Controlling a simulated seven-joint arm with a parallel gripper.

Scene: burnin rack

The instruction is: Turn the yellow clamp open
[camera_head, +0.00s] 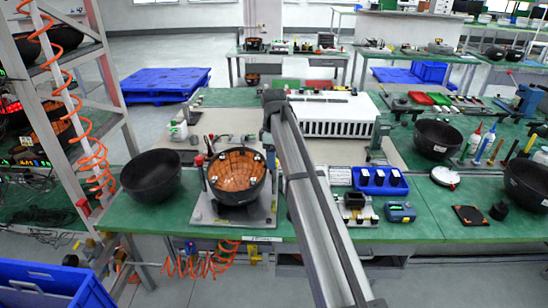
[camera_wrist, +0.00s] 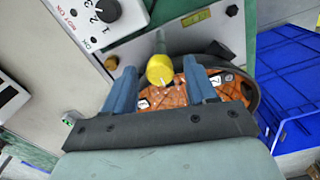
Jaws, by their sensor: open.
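The yellow clamp (camera_wrist: 160,70) shows in the wrist view as a round yellow end with a pale mark, with a green-grey rod behind it. My gripper (camera_wrist: 160,72) has its two blue fingers apart, one on each side of the clamp in the picture. Gaps show on both sides, and the fingers do not appear to touch it. How far the clamp lies in depth between the fingertips is hard to tell. Behind is a dark bowl with an orange, panelled inside (camera_wrist: 225,85), partly hidden by my fingers. I cannot pick out the clamp or my fingertips in the head view.
In the wrist view a white panel with a black numbered knob (camera_wrist: 107,10) stands close at upper left, and a blue slatted thing (camera_wrist: 295,90) lies at right. In the head view a rack (camera_head: 117,105) with coiled orange hoses stands left of the green bench (camera_head: 450,222).

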